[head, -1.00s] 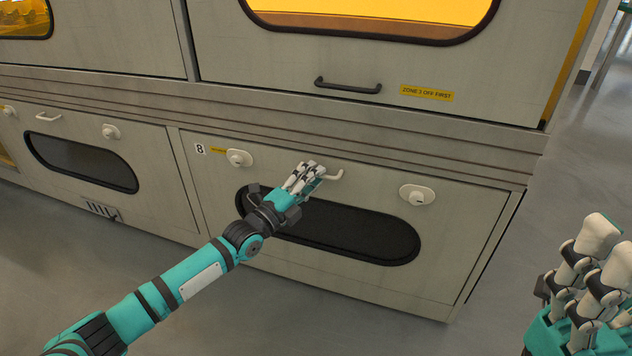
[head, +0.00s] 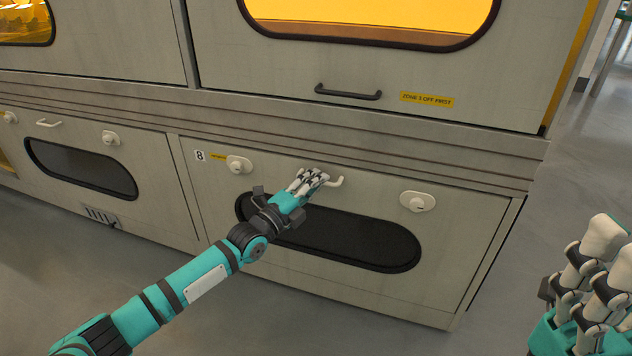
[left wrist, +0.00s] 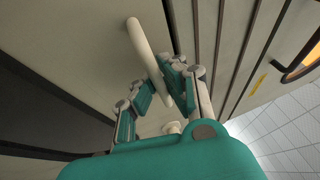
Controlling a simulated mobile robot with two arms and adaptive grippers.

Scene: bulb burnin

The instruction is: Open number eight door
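The number eight door (head: 300,285) is a grey lower panel with an "8" label (head: 200,156), a dark oval window (head: 370,240) and a pale bar handle (head: 337,183) near its top edge. It looks closed. A white round latch sits left of the handle (head: 239,164) and another right of it (head: 417,202). My left gripper (head: 308,180) is at the handle. In the left wrist view, its fingers (left wrist: 158,84) close in from both sides on the handle bar (left wrist: 148,52). My right gripper (head: 598,265) is at the right edge, away from the door, partly cut off.
An upper door with an orange window has a dark handle (head: 348,92) and a yellow "ZONE 3 OFF FIRST" label (head: 427,100). A similar lower door (head: 85,168) is to the left. Grey floor (head: 250,325) in front is clear.

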